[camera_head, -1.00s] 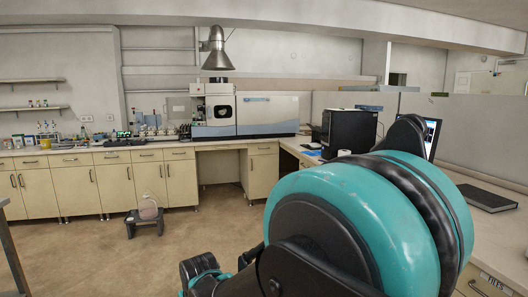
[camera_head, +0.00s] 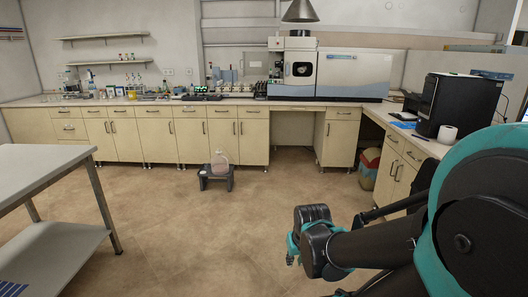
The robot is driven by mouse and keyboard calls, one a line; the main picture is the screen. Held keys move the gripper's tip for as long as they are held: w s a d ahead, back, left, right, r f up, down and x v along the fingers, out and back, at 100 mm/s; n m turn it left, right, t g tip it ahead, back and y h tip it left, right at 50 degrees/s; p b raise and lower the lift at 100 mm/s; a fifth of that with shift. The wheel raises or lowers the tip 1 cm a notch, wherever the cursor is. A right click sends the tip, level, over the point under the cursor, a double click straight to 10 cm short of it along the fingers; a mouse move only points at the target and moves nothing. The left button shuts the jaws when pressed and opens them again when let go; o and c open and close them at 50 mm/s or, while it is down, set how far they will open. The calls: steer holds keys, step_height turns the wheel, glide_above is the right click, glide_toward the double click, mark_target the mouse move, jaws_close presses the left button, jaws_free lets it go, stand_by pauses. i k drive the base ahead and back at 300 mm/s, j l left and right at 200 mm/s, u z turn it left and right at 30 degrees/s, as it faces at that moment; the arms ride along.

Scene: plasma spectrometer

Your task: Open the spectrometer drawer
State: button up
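The plasma spectrometer (camera_head: 345,78) stands on the far bench under a metal hood, right of the picture's middle. It is a long white and grey-blue box, with a squarer module with a dark window (camera_head: 300,70) at its left end. No part of it visibly sticks out like a pulled drawer; its drawer is too small to make out. The dark and teal end of my arm (camera_head: 312,238) is low right of centre, over the floor and well short of the spectrometer. I cannot make out fingers there, nor anything held.
The bench (camera_head: 155,128) with cabinets runs along the back wall. A small dark stool (camera_head: 216,183) with a round flask stands on open floor before it. A grey table (camera_head: 50,172) is at left. A black box-shaped device (camera_head: 457,105) stands on the right counter.

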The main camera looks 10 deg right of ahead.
mark_target(339, 108)
steer(key=i+l+z, duration=0.35)
steer(key=i, duration=0.55)
steer(key=i+z, duration=0.35)
steer(key=i, duration=2.45)
steer(key=i+l+u, duration=0.15)
steer(key=i, duration=0.35)
steer(key=i+u, duration=0.1)
steer(key=i, duration=0.4)
steer(key=l, duration=0.05)
